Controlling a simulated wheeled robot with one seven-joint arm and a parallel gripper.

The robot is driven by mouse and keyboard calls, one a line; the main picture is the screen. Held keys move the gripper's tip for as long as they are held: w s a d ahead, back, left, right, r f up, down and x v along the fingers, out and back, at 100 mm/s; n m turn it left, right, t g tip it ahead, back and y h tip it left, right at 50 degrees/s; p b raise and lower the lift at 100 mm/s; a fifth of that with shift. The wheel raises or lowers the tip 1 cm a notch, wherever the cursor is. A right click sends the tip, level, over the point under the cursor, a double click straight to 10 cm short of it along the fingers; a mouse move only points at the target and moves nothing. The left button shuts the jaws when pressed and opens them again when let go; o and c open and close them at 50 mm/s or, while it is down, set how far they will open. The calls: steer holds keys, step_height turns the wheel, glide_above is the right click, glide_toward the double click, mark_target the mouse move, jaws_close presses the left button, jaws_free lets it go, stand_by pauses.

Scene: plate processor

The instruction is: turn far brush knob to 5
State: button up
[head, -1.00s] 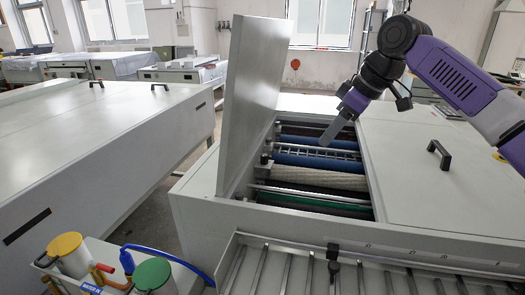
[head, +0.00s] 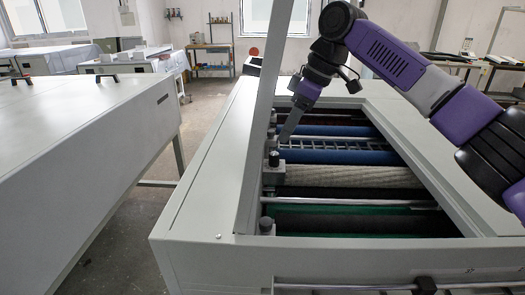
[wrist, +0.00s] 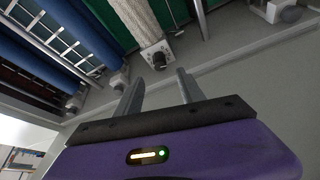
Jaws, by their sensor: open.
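The open plate processor (head: 200,200) shows its row of rollers. A dark knob (head: 274,158) stands on a block at the left end of the cream textured roller (head: 350,176). The wrist view shows this knob (wrist: 159,60) just beyond and between my fingertips, apart from them. Another grey knob (head: 266,226) sits nearer along the same side, by the dark roller. No number marks are readable, so the knob settings cannot be told. My gripper (head: 287,137) points down over the left edge of the opening, with its fingers apart and empty.
The raised lid (head: 258,110) stands edge-on close to the left of my gripper. Blue rollers (head: 345,157) lie beyond the cream roller, and a metal bar (head: 350,202) crosses on the near side. A long grey cabinet (head: 80,180) stands left across a floor gap.

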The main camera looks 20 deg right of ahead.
mark_target(274, 154)
steer(key=x, duration=0.7)
steer(key=shift+w+a+f, duration=0.15)
steer(key=shift+a+f, duration=0.1)
jaws_close()
